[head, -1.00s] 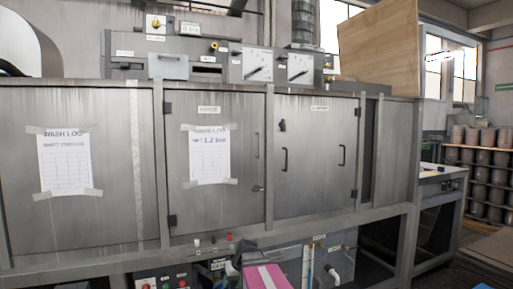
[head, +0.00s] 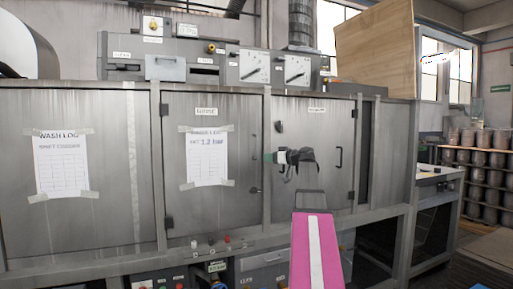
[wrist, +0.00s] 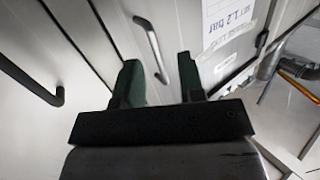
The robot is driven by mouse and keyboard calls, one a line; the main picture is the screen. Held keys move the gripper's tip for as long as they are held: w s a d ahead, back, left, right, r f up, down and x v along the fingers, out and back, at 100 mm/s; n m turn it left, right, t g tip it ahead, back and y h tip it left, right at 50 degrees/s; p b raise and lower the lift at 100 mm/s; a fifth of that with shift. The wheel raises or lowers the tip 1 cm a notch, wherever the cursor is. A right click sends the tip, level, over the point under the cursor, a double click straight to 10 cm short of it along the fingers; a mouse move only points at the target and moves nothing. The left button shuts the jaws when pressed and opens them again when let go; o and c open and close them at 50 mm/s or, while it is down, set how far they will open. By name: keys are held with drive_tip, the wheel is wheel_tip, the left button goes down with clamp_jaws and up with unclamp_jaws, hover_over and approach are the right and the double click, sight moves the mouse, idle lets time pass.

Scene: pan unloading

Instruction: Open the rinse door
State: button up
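The rinse door (head: 230,215) is the middle panel in the head view, with a small blurred label at its top and a taped "1.2 bar" sheet. It is shut in its frame. Its bar handle (wrist: 152,46) shows in the wrist view, beyond the fingertips and roughly in line with the gap between them. My gripper (wrist: 160,75) has two green fingers spread apart with nothing between them. In the head view my gripper (head: 272,157) is in front of the frame between the rinse door and the door to its right, close to the handle side.
The door on the right (head: 320,125) has a black handle (head: 339,158), also in the wrist view (wrist: 32,76). A ledge with knobs (head: 210,248) runs below the doors.

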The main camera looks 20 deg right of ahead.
wheel_tip(320, 180, up, 5)
drive_tip(key=d, duration=0.2)
drive_tip(key=shift+n+t+y, duration=0.3)
drive_tip(key=shift+n+t, duration=0.1)
drive_tip(key=x, duration=1)
drive_tip(key=shift+s+a, duration=0.1)
clamp_jaws()
